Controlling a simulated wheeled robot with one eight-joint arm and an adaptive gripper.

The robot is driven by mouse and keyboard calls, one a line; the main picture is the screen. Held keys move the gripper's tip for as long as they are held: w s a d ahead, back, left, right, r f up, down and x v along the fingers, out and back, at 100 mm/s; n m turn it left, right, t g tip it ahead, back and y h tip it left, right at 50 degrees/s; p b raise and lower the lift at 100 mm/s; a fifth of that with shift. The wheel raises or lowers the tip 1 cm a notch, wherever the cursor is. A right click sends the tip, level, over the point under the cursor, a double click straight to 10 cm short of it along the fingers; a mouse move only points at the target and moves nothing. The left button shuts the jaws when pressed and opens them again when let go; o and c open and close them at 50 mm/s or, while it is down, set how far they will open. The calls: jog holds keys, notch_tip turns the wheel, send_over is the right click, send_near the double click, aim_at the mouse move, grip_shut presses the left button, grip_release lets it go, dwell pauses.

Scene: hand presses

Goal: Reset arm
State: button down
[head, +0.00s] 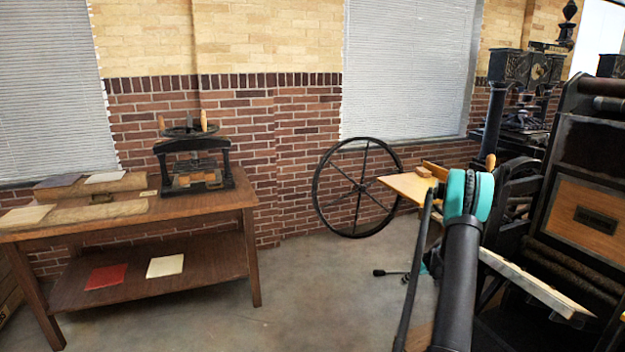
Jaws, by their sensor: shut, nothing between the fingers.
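My arm rises from the bottom right of the head view, with a dark link and a teal joint at its top. My gripper (379,272) shows small and dark to the left of the arm, against the grey floor. It is shut and empty, and it touches nothing that I can see. Part of the arm behind the front link is hidden.
A wooden table (242,195) at left bears a small black press (193,165). A large spoked wheel (357,187) leans at the brick wall. Large dark presses (590,165) crowd the right, close to my arm. The middle floor (310,290) is clear.

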jog(key=s+a+r+m+h, duration=0.1)
jog(key=s+a+r, duration=0.6)
jog(key=s+r, duration=0.25)
jog(key=s+a+r+m+h, duration=0.1)
jog(key=s+a+r, duration=0.7)
jog(key=r, duration=0.2)
jog(key=s+a+h, duration=0.1)
jog(key=s+a, duration=0.1)
jog(key=s, duration=1)
jog(key=s+a+m+h, duration=0.1)
jog(key=s+a, duration=0.1)
jog(key=s, duration=1)
jog(key=shift+s+a+r+h, duration=0.25)
jog(key=shift+a+h, duration=0.05)
jog(key=shift+a, duration=0.1)
